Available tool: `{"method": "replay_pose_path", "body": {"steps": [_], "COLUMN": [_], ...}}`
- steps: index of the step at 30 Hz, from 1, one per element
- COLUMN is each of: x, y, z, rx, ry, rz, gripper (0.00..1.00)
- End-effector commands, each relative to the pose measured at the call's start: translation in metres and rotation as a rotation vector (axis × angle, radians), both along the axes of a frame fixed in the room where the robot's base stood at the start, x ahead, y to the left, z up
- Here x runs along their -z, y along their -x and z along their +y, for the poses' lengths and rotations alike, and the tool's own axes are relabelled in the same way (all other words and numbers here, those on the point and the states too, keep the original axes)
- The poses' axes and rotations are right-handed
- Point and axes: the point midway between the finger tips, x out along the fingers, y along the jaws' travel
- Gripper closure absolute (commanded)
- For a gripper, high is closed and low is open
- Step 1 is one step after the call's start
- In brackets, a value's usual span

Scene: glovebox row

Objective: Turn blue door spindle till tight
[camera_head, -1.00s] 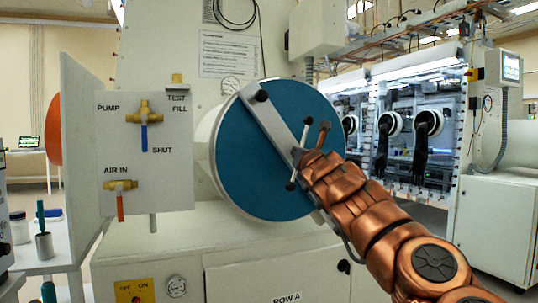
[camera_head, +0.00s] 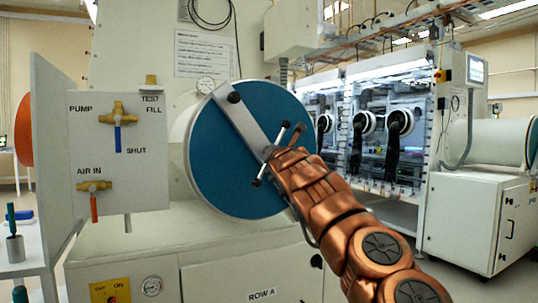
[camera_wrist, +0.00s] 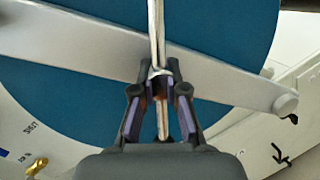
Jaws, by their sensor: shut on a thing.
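The blue door (camera_head: 222,165) is a round disc on the white port, closed against it as far as I can see. A grey bar (camera_head: 243,120) crosses it diagonally. The spindle's handle rod (camera_head: 281,137) stands at the bar's middle, with one end up and right and the other end (camera_head: 257,183) low and left. My gripper (camera_head: 270,156) is at the spindle, in front of the bar. In the wrist view, my gripper (camera_wrist: 160,88) has its fingers closed around the metal handle rod (camera_wrist: 156,35), over the bar (camera_wrist: 90,45). My wrist hides part of the spindle hub.
Left of the door is a valve panel (camera_head: 140,185) with a blue-handled pump valve (camera_head: 118,118) and an orange-handled air valve (camera_head: 94,187). Other gloveboxes (camera_head: 390,120) stand at the right.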

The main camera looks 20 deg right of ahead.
Motion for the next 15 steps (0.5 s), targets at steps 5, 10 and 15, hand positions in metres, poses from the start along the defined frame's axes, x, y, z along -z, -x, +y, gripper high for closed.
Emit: {"method": "replay_pose_path", "body": {"steps": [5, 10, 15], "x": [-0.0004, -0.0006, -0.0008], "y": [0.0000, 0.0000, 0.0001], "z": [0.0001, -0.0001, -0.0004], "rx": [-0.001, 0.000, 0.001], "ry": [-0.001, 0.000, 0.000], "rz": [-0.001, -0.001, -0.002], "gripper": [0.72, 0.62, 0.62]}}
